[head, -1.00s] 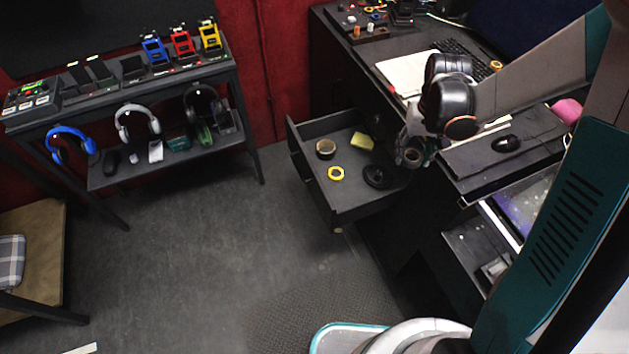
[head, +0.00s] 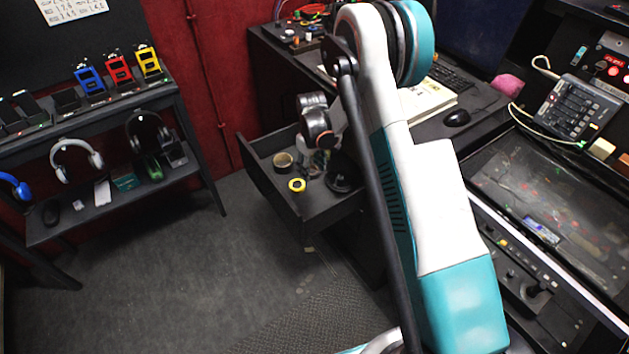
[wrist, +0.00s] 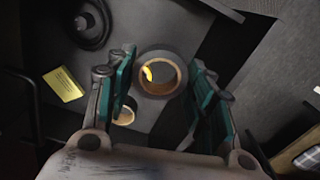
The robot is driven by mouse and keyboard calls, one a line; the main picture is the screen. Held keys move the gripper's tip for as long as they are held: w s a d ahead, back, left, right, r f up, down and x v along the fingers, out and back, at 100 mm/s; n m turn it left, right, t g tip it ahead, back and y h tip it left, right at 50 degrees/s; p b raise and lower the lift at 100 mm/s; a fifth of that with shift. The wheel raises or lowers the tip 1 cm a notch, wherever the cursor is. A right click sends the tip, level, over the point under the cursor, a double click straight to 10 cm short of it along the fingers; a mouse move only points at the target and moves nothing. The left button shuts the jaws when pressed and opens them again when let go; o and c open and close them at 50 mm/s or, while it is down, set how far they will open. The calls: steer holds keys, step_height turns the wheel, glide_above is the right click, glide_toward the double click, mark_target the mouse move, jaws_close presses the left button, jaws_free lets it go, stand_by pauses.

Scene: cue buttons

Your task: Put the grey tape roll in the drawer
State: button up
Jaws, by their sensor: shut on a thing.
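The grey tape roll (wrist: 140,76) sits between the two fingers of my gripper (wrist: 163,85) in the wrist view. Its inside is tan, and something yellow shows through its hole. My gripper is shut on it and hangs over the open drawer (head: 262,184). The drawer is dark, pulled out from the desk, and open at the top.
The desk, with a mouse (head: 456,118), is to the right. A rack with headphones (head: 77,158) stands left. Floor between is clear.

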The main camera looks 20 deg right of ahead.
mark_target(312, 208)
step_height(312, 208, down, 20)
steer(key=b, duration=0.6)
steer(key=shift+w+f+b, duration=0.15)
steer(key=shift+f+b, duration=0.1)
steer(key=shift+b, duration=0.15)
steer(key=shift+f, duration=0.15)
steer(key=o, duration=0.9)
